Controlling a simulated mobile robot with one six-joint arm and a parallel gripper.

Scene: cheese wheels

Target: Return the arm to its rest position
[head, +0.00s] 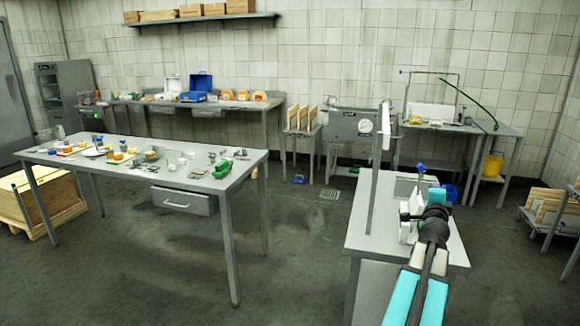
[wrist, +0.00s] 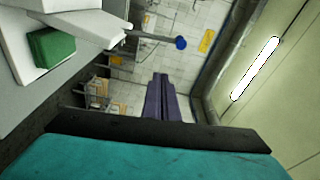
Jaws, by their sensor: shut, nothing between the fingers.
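My gripper (wrist: 160,80) shows in the wrist view as two dark fingers side by side, shut with nothing between them. They point at the open room and touch nothing there. In the head view my arm, teal and black, reaches up from the lower right over a grey bench (head: 375,233). The gripper's fingers are hard to make out in the head view.
A tall grey post (head: 375,180) stands on the bench. A cluttered table (head: 100,175) is at left. The floor (head: 290,250) between is clear.

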